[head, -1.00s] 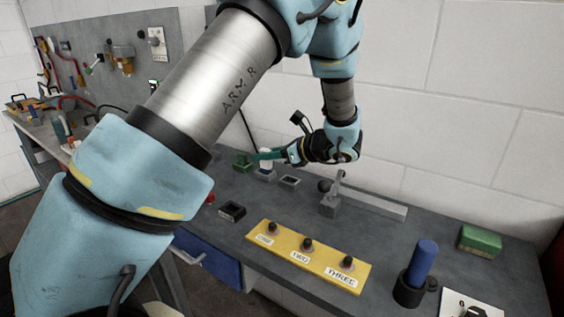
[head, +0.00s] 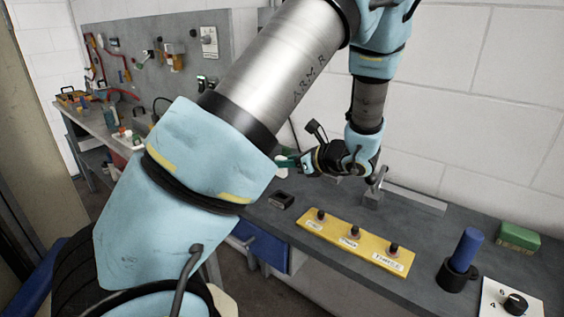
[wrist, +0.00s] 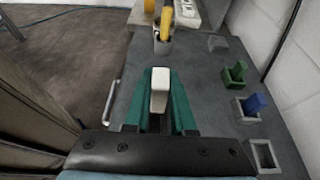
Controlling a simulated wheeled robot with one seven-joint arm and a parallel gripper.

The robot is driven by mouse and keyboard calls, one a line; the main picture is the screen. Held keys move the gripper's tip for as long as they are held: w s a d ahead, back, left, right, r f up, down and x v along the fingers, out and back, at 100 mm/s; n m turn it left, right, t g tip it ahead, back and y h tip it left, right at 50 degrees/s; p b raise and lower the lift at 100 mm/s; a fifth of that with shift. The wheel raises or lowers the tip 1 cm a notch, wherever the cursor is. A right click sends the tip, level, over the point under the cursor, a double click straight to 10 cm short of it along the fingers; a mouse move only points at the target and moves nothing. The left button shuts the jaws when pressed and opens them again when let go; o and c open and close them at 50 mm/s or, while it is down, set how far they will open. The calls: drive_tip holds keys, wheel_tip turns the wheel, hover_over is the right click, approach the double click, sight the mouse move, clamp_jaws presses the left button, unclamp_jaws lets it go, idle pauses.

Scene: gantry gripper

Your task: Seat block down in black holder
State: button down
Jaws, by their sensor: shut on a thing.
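A white block (wrist: 159,92) stands between the two teal fingers of my gripper (wrist: 159,100) in the wrist view, and the gripper is shut on it. In the head view my gripper (head: 284,162) is above the bench, behind and slightly above the black holder (head: 281,201). The held block is mostly hidden there by my arm and fingers. The black holder is a low square frame that looks empty. I cannot make it out in the wrist view, where my gripper covers part of the bench.
A green block (wrist: 236,70), a blue block (wrist: 254,104) and an empty square grey holder (wrist: 264,156) line the bench's right side in the wrist view. A yellow button panel (head: 355,243) and a blue cylinder in a dark cup (head: 458,276) stand to the right in the head view.

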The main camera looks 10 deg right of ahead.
drive_tip(key=shift+f+b, duration=1.85)
drive_tip(key=shift+f, duration=1.05)
drive_tip(key=shift+f+b, duration=0.65)
drive_tip(key=shift+f, duration=0.75)
drive_tip(key=c, duration=0.7)
unclamp_jaws()
drive_tip(key=b+v, duration=0.2)
drive_tip(key=v, duration=0.8)
drive_tip(key=shift+s+d+r, duration=0.1)
drive_tip(key=shift+s+d, duration=0.15)
drive_tip(key=shift+d, duration=0.05)
